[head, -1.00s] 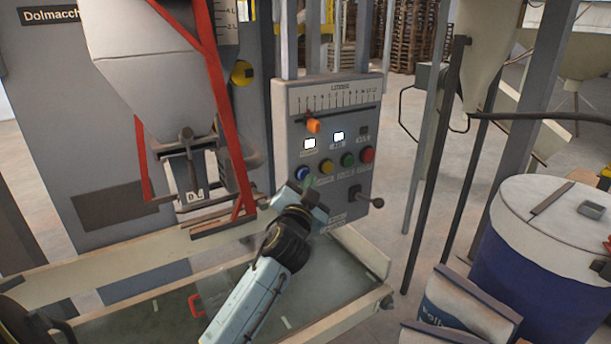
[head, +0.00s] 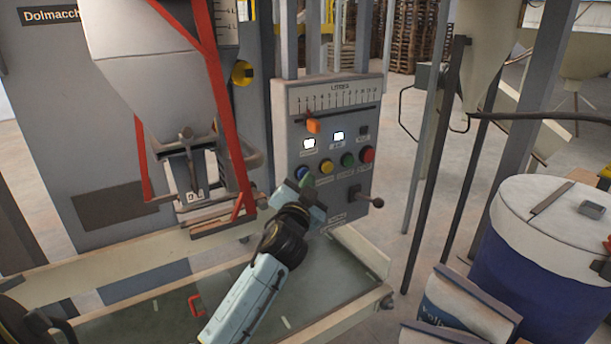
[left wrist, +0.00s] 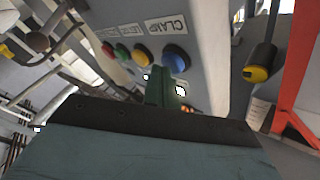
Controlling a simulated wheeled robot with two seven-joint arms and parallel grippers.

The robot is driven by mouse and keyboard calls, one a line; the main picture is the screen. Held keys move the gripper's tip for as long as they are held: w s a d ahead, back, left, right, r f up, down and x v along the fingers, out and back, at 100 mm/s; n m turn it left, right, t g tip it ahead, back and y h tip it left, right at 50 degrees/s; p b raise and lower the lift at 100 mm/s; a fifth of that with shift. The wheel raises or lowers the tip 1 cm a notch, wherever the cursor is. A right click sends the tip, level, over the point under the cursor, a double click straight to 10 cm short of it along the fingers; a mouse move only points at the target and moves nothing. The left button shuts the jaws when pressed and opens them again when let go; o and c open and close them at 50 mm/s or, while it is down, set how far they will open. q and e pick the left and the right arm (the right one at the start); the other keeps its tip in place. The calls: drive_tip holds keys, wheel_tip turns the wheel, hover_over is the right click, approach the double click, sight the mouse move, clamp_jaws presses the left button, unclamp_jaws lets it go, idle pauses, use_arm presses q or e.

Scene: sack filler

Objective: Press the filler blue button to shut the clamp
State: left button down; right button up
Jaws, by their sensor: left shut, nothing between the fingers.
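The blue button (head: 301,172) is at the left end of a row of coloured buttons on the grey control panel (head: 335,105). In the left wrist view the blue button (left wrist: 177,59) sits under a label reading CLAMP. My left gripper (head: 306,182) is shut and empty, its tip just in front of and below the blue button in the head view. In the left wrist view the green fingers (left wrist: 160,88) point towards the panel close to the button; I cannot tell whether they touch it. The clamp (head: 192,195) hangs under the hopper spout. My right gripper is not in view.
Yellow (head: 326,166), green (head: 347,159) and red (head: 367,154) buttons continue to the right, with a black lever (head: 366,200) below. A blue drum (head: 520,270) stands at right. A low framed platform (head: 335,315) lies under my left arm.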

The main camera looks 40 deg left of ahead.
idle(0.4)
use_arm(q)
drive_tip(key=shift+s+d, duration=0.35)
drive_tip(key=shift+d, duration=0.4)
drive_tip(key=shift+d, duration=0.1)
drive_tip(key=d, duration=0.1)
drive_tip(key=s+d, duration=0.1)
drive_tip(key=d, duration=0.1)
drive_tip(key=s+d, duration=0.1)
drive_tip(key=d, duration=0.1)
drive_tip(key=shift+s+d, duration=0.15)
drive_tip(key=shift+d, duration=0.05)
idle(0.5)
